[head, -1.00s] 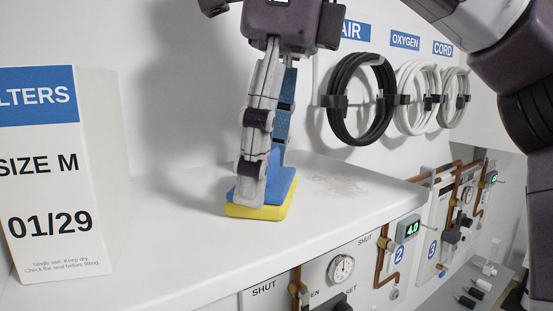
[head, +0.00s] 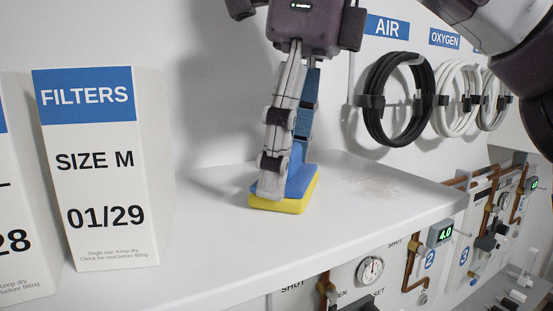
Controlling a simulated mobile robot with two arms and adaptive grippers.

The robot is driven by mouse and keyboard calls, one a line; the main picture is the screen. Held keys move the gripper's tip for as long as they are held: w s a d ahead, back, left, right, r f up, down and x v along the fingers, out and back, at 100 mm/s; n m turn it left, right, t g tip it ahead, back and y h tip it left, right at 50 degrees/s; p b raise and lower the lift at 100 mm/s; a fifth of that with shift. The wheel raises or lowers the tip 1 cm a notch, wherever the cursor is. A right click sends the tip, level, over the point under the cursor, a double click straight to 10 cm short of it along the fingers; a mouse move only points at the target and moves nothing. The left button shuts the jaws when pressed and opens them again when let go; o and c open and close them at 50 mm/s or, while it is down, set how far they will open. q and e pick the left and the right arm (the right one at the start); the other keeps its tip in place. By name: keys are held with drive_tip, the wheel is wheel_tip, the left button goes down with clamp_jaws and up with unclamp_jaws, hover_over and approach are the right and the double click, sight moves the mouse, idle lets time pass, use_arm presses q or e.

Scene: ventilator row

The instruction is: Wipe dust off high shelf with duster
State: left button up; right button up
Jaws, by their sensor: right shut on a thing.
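The duster (head: 293,187) has a blue body and a yellow pad, and it rests on the white high shelf (head: 228,240). My right gripper (head: 284,165) reaches down from above and is shut on the duster's blue upper part, partly hiding it. A faint greyish-brown dust patch (head: 378,186) lies on the shelf to the right of the duster, apart from it. My left gripper is not in view.
A filter box (head: 100,170) stands on the shelf at the left, with another box (head: 18,235) beside it at the picture's edge. Coiled hoses (head: 398,100) hang on the wall behind. Gauges and copper pipes (head: 370,268) sit below the shelf edge.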

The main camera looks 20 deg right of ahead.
sight(322, 185)
drive_tip(key=shift+w+d+f, duration=0.1)
drive_tip(key=shift+d, duration=2.65)
drive_tip(key=shift+w+d, duration=0.15)
drive_tip(key=shift+d, duration=1.7)
wheel_tip(322, 185, up, 2)
drive_tip(key=shift+w+r, duration=0.15)
drive_tip(key=shift+r, duration=0.05)
drive_tip(key=shift+a+r, duration=0.2)
drive_tip(key=shift+r, duration=0.25)
drive_tip(key=shift+d+f, duration=0.1)
drive_tip(key=shift+d, duration=0.05)
